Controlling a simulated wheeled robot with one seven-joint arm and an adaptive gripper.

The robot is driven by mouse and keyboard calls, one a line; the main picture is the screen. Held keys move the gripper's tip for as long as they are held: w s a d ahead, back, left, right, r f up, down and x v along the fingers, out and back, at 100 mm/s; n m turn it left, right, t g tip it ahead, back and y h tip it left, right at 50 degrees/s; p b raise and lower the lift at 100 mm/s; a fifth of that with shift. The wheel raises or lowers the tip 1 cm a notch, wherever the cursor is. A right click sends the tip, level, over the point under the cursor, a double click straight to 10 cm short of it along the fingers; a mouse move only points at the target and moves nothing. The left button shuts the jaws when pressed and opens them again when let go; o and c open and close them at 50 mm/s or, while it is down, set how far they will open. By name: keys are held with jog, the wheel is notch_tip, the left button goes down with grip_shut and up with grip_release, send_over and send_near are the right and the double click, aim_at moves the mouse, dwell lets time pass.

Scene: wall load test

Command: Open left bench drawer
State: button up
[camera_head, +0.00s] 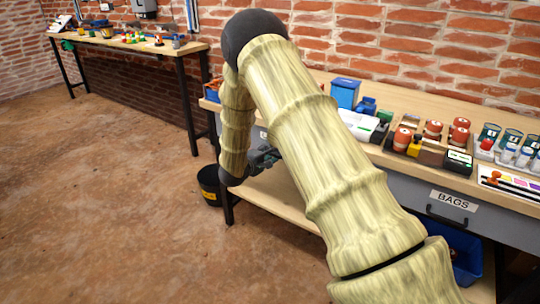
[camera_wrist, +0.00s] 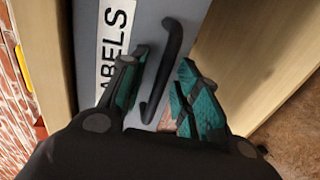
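The left bench drawer has a grey front (camera_wrist: 85,50) with a white label (camera_wrist: 115,35) reading "LABELS", partly covered by my gripper. Its dark bar handle (camera_wrist: 163,70) shows in the wrist view between my gripper's two teal-padded fingers (camera_wrist: 160,95). The fingers are spread apart, one on each side of the handle, with visible gaps. In the head view my gripper (camera_head: 264,158) is at the bench front, partly hidden behind my arm. The drawer looks shut, though my arm hides most of it in the head view.
A second grey drawer (camera_head: 415,200) labelled "BAGS" is at the right. The bench top (camera_head: 455,105) holds a blue box (camera_head: 345,92), jars and several small items. A black bin (camera_head: 209,186) stands on the floor left of the bench. A lower shelf (camera_head: 285,200) runs underneath.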

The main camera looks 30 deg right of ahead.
grip_shut()
jog(key=shift+a, duration=0.1)
